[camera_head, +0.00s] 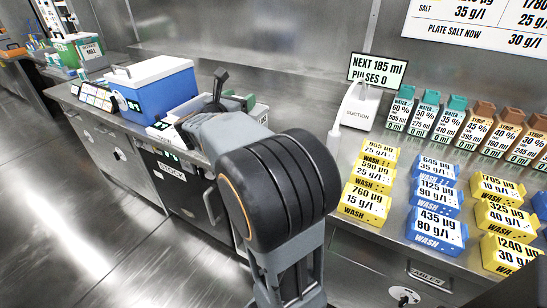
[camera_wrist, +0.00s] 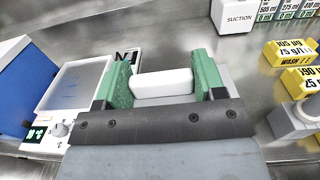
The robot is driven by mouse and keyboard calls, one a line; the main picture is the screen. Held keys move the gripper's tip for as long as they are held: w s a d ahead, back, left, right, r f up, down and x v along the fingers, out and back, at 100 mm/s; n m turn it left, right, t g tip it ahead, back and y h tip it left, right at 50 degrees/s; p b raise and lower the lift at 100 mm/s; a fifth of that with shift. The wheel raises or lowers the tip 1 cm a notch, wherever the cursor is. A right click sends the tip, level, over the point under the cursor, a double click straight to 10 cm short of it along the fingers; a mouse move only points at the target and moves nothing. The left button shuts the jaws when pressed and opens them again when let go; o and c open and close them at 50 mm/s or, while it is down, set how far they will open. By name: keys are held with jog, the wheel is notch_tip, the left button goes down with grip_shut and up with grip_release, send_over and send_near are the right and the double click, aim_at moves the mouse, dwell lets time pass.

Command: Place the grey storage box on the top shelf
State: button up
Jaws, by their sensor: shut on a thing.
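My gripper (camera_wrist: 160,72) has two green fingers in the wrist view, closed on the two ends of a short white bar (camera_wrist: 162,83). I cannot tell whether this bar is the handle of the grey storage box. In the head view my gripper (camera_head: 238,101) is low over the counter, mostly hidden by my own arm. A pale grey box-like edge (camera_head: 262,112) shows just beside it, and the arm hides the rest. No shelf is clearly in view.
A blue cooler with a white lid (camera_head: 158,85) and a white device (camera_head: 163,131) stand left of my gripper. A suction unit (camera_head: 357,106), several labelled bottles (camera_head: 445,124) and yellow and blue wash blocks (camera_head: 437,226) occupy the right. The floor at left is clear.

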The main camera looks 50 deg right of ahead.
jog(key=d+f, duration=1.2)
jog(key=d, duration=0.3)
jog(key=shift+w+f+g, duration=0.15)
jog(key=shift+w+g, duration=0.15)
jog(key=shift+w, duration=0.1)
jog(key=shift+f+b, duration=0.2)
jog(key=shift+b, duration=0.35)
jog(key=o, duration=1.5)
jog(key=shift+a, duration=0.1)
jog(key=shift+o, duration=0.2)
jog(key=shift+r, duration=0.15)
